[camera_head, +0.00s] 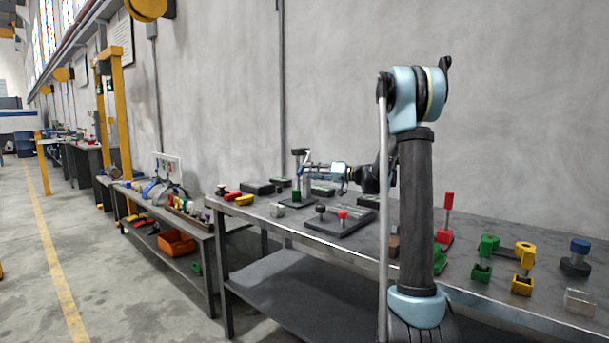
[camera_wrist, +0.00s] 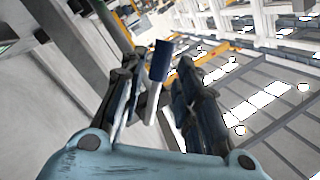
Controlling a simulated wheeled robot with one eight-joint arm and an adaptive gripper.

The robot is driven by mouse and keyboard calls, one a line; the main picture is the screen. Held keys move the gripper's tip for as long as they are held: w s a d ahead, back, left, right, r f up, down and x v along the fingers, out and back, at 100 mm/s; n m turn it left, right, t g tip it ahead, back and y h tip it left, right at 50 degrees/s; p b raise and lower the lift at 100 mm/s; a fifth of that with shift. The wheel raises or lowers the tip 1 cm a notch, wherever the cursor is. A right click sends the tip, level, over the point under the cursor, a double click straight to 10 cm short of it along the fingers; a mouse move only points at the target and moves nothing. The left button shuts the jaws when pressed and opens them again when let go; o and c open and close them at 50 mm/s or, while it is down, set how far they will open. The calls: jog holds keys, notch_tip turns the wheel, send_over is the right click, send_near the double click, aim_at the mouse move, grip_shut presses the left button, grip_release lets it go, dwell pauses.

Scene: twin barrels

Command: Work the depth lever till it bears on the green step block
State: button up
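My gripper (camera_head: 308,168) is at the far part of the bench in the head view, reaching left beside a dark-topped upright post (camera_head: 297,172). A small green block (camera_head: 296,195) is at the foot of that post; I cannot tell if it is stepped. In the wrist view my gripper (camera_wrist: 160,88) has its two dark fingers apart. A blue-ended pale rod, which may be the depth lever (camera_wrist: 160,60), shows between them, with a gap to the right finger. Contact with the left finger cannot be told.
Flat dark boxes lie near the wall. My arm hides the bench's middle.

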jog(key=v, duration=0.6)
jog(key=shift+d, duration=0.15)
jog(key=shift+o, duration=0.2)
jog(key=shift+o, duration=1.1)
jog(key=shift+s+d, duration=0.1)
send_near(301, 171)
jog(key=x, duration=0.3)
jog(key=w+x, duration=0.1)
jog(key=x, duration=0.6)
jog(key=shift+w+f, duration=0.1)
jog(key=shift+w, duration=0.15)
